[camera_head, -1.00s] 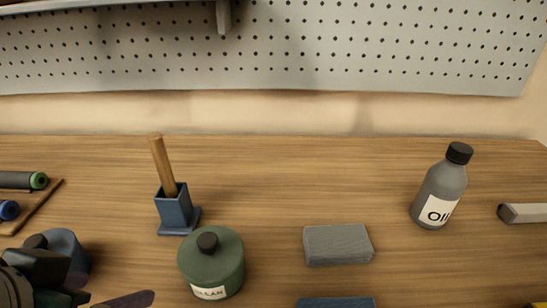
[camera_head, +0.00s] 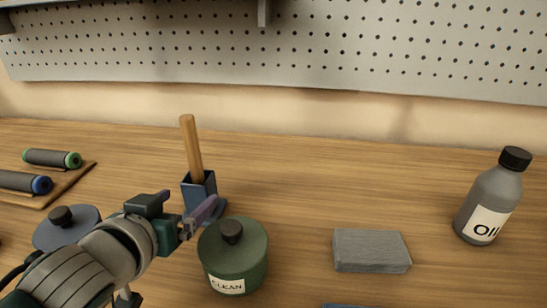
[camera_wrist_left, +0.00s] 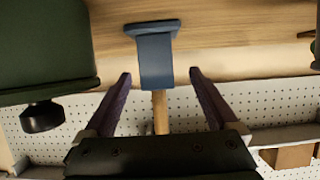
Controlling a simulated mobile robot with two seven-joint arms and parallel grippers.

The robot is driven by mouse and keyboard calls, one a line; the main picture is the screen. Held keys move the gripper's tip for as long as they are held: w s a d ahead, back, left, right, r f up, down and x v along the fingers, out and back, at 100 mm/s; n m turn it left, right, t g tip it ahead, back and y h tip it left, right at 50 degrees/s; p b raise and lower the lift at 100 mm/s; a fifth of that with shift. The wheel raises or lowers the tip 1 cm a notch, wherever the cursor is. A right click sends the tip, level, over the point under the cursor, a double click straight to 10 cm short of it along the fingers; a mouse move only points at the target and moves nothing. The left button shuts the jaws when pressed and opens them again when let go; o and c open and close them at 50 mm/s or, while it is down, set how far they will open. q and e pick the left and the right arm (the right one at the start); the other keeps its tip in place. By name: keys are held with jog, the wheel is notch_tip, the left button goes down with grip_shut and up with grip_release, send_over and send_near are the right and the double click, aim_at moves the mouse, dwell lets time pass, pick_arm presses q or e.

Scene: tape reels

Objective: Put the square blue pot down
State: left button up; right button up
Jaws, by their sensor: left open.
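The square blue pot (camera_head: 206,184) stands upright on the wooden table, with a wooden handle (camera_head: 191,143) rising out of it. In the left wrist view the pot (camera_wrist_left: 155,60) appears upside down, its wider foot against the table. My left gripper (camera_head: 199,214) is open, in front of the pot in the head view, and hides part of its lower side. In the left wrist view the two purple fingers (camera_wrist_left: 160,76) lie either side of the pot's outline, with gaps visible. Whether the pot is between them in depth I cannot tell. My right gripper is not in view.
A green CLEAN canister (camera_head: 245,262) stands close right of my left gripper. A blue lidded canister (camera_head: 55,234) is partly behind my left arm. A grey block (camera_head: 371,251) and an oil bottle (camera_head: 487,200) stand right. Reels lie on a wooden board (camera_head: 84,175) at left.

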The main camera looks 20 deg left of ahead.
aim_at(194, 195)
pick_arm(q)
jog(key=b+x, duration=0.1)
jog(key=x, duration=0.4)
jog(key=shift+w+d+f+b, duration=0.15)
jog(key=shift+w+b, duration=0.2)
jog(key=shift+w, duration=0.05)
grip_shut()
dwell(0.4)
